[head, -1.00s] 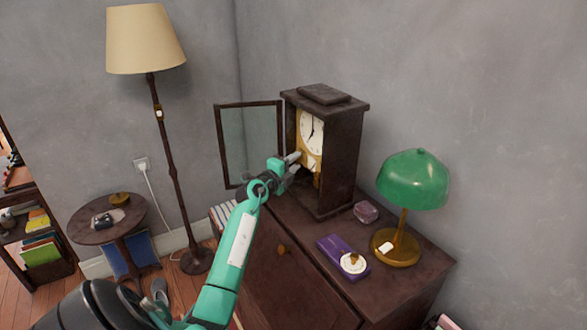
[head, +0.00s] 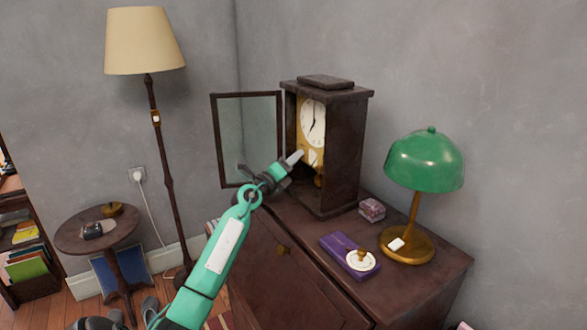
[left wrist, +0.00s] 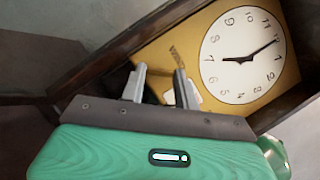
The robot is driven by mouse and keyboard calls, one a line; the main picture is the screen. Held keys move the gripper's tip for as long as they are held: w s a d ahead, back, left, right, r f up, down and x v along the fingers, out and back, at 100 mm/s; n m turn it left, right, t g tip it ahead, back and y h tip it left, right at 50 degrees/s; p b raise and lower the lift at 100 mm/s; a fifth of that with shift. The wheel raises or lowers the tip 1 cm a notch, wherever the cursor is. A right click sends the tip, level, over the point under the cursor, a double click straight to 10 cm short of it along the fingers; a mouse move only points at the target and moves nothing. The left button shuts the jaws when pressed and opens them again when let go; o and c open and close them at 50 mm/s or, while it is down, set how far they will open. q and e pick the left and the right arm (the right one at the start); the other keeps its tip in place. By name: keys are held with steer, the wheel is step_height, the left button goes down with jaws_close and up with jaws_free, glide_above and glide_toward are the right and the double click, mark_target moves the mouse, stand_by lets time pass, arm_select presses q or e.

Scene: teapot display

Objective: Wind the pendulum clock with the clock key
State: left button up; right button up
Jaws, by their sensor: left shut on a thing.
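The pendulum clock (head: 343,150) stands upright on the cabinet, its glazed door (head: 248,140) swung open to the left. Its white dial (head: 312,122) and gold plate show in the head view, and the dial (left wrist: 242,55) is at upper right in the left wrist view. My left gripper (head: 294,160) is at the clock's open front, just below the dial. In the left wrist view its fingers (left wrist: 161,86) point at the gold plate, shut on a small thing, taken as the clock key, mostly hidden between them. I cannot tell whether it touches the plate.
On the cabinet top (head: 430,268), right of the clock, are a green lamp (head: 424,160), a purple box (head: 342,248) with a round white-and-gold piece (head: 361,260), and a small pinkish box (head: 372,209). A floor lamp (head: 166,170) and round side table (head: 80,235) stand left.

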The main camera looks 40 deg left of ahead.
arm_select(q)
steer(key=shift+f, duration=0.1)
arm_select(e)
steer(key=shift+w+a+f, duration=0.1)
steer(key=shift+w, duration=0.25)
arm_select(q)
steer(key=o, duration=1)
steer(key=shift+s, duration=0.1)
steer(key=b+v, duration=0.2)
steer(key=v, duration=1.1)
steer(key=shift+s+f, duration=0.1)
steer(key=shift+s, duration=0.15)
arm_select(e)
steer(key=shift+w+a+f, duration=0.1)
steer(key=shift+w+a, duration=0.05)
steer(key=shift+w, duration=0.45)
steer(key=shift+w+a, duration=0.1)
steer(key=shift+w, duration=0.5)
steer(key=shift+s+d, duration=0.15)
steer(key=shift+d, duration=0.05)
